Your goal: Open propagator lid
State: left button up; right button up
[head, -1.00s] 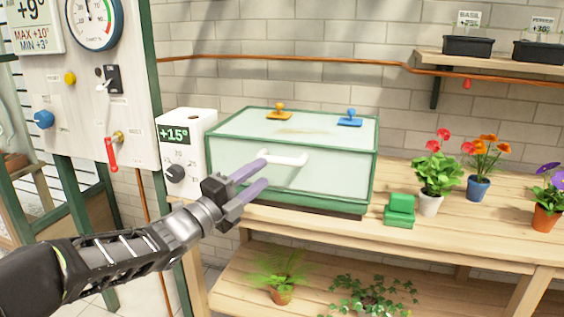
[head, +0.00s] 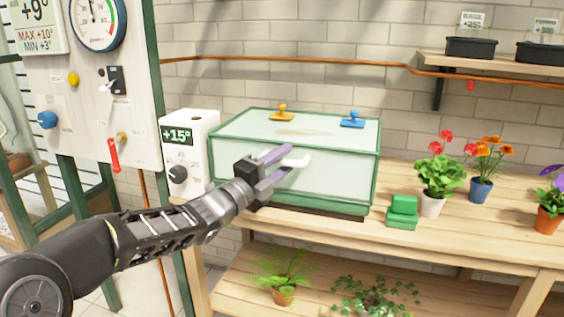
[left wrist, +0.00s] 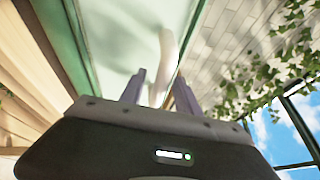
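The propagator (head: 325,175) is a green-framed box with pale translucent panels, standing on the bench. Its lid (head: 318,128) is shut. A white handle (head: 297,160) is on its front face. My left gripper (head: 283,162) is in front of that face with its purple fingers open at the handle. In the left wrist view the white handle (left wrist: 166,60) runs up from between the two fingertips (left wrist: 160,88). I cannot tell whether the fingers touch it. The left end of the handle is hidden by the gripper. My right gripper is not in view.
A white +15° control box (head: 188,150) stands left of the propagator. Green blocks (head: 402,212) and potted flowers (head: 437,185) stand on the bench (head: 470,235) to the right.

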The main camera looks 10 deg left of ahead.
pick_arm(q)
grip_shut()
dwell(1.4)
